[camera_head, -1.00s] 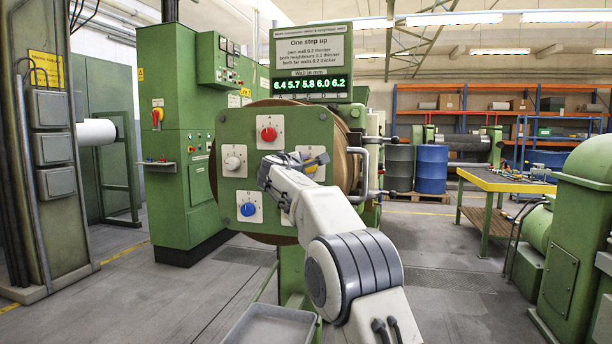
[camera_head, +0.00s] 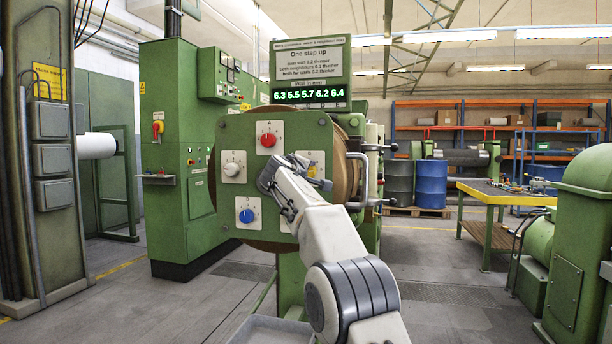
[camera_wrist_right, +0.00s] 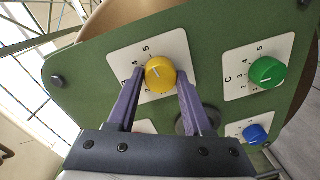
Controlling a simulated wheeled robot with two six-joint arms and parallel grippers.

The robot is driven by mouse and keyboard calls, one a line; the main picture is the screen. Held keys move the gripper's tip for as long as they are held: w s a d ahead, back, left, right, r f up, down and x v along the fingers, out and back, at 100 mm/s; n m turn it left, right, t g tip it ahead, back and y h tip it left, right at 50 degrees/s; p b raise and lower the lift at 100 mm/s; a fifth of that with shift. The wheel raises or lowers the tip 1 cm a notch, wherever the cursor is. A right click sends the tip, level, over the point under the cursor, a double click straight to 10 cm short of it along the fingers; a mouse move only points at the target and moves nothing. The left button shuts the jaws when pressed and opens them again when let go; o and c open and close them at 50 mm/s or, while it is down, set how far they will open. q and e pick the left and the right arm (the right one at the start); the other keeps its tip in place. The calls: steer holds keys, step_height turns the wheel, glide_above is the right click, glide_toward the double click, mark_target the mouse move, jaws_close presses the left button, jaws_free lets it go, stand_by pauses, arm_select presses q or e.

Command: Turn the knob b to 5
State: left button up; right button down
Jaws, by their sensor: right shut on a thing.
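In the head view my right gripper (camera_head: 308,173) covers most of this knob. The neighbouring green knob (camera_wrist_right: 266,72) is lettered C. My left gripper is out of view.
Other knobs are red (camera_head: 268,140), white (camera_head: 231,169) and blue (camera_head: 246,215). A display (camera_head: 311,94) above reads 6.3 5.5 5.7 6.2 6.4. A sign (camera_head: 312,62) over it says "One step up". A grey tray (camera_head: 268,329) lies below the panel.

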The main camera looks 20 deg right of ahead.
stand_by(0.5)
steer(key=shift+c, duration=1.5)
jaws_free()
steer(key=b+v, duration=0.5)
steer(key=v, duration=0.5)
steer(key=shift+s+a, duration=0.15)
